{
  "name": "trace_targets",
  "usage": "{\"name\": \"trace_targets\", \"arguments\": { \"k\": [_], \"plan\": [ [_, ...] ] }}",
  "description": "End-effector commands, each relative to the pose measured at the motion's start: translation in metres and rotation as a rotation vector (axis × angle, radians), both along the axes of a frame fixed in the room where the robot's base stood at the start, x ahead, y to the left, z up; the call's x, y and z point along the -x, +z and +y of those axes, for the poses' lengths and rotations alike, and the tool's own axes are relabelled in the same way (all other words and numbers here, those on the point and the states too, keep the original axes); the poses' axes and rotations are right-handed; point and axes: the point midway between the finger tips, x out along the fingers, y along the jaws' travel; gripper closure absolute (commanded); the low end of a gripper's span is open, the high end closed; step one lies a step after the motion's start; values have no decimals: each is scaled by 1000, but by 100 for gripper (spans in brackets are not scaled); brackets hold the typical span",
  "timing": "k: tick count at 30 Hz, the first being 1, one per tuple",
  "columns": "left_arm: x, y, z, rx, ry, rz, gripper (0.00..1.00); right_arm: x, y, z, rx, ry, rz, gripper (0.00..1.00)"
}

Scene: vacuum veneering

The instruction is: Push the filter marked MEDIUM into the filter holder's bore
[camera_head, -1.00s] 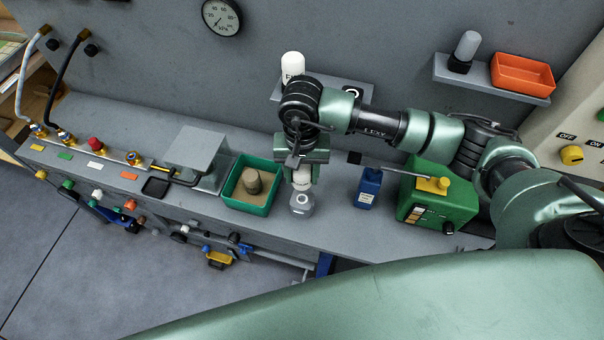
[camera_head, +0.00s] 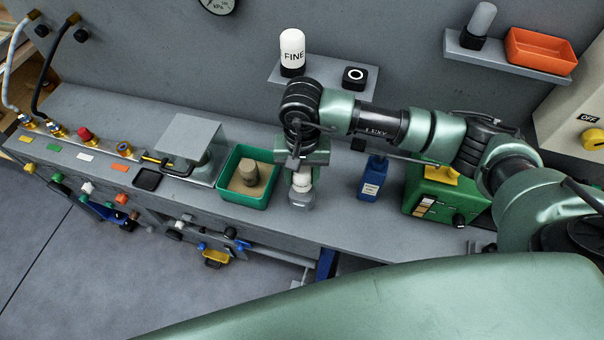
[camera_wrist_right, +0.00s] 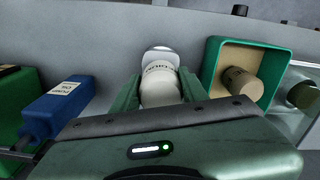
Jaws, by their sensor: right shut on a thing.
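The white filter (camera_head: 302,183) is upright between the fingers of my right gripper (camera_head: 302,176), which is shut on it. It carries a dark label too small to read surely; in the right wrist view the filter (camera_wrist_right: 160,88) shows part of that lettering. Directly below it on the bench is the grey filter holder (camera_head: 302,201), also seen in the right wrist view (camera_wrist_right: 159,54). The filter's lower end meets the holder's top; the bore is hidden, so I cannot tell how deep it is. My left gripper is not in view.
A green tray (camera_head: 237,197) with a tan cylinder stands close left of the holder. A blue bottle (camera_head: 371,180) and a green box (camera_head: 421,195) stand right. A white FINE filter (camera_head: 292,50) is on the wall shelf behind.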

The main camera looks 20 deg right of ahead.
Motion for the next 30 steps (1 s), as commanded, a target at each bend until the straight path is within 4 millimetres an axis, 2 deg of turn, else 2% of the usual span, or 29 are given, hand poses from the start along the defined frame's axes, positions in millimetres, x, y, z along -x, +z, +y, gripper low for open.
{"name": "trace_targets", "arguments": {
  "k": [30],
  "plan": [
    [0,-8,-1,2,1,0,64,0,0,0,0,0,0,100]
  ]
}}
